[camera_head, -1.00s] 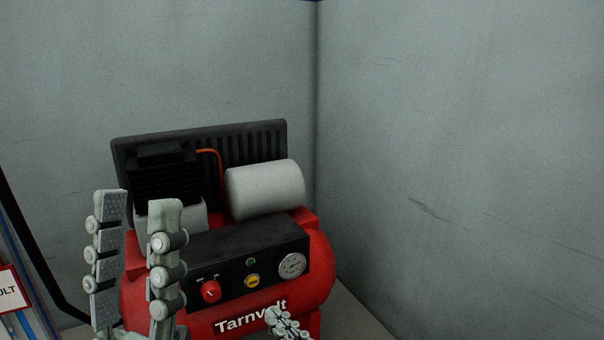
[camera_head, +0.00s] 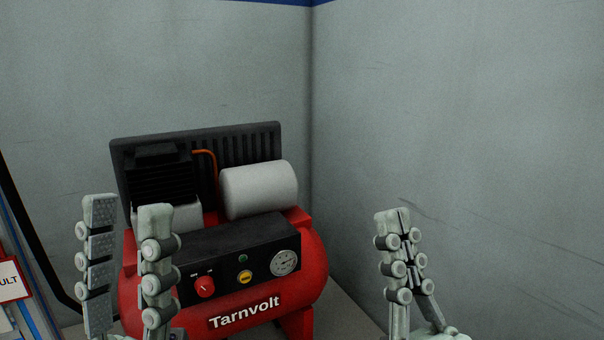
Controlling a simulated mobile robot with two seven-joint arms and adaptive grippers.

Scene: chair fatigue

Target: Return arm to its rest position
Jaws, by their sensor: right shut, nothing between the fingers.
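My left gripper (camera_head: 128,214) stands upright at the lower left, its two fingers apart with nothing between them. It is in front of the left part of a red compressor and hides some of it. My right gripper (camera_head: 392,220) stands upright at the lower right, its fingers together and empty. It is to the right of the compressor, apart from it in the picture.
The red Tarnvolt compressor (camera_head: 262,306) has a black control panel (camera_head: 222,270) with a red knob (camera_head: 205,287), a yellow button (camera_head: 245,277) and a gauge (camera_head: 284,262). Grey walls (camera_head: 450,120) meet in a corner behind it. A red-edged sign (camera_head: 10,281) is at far left.

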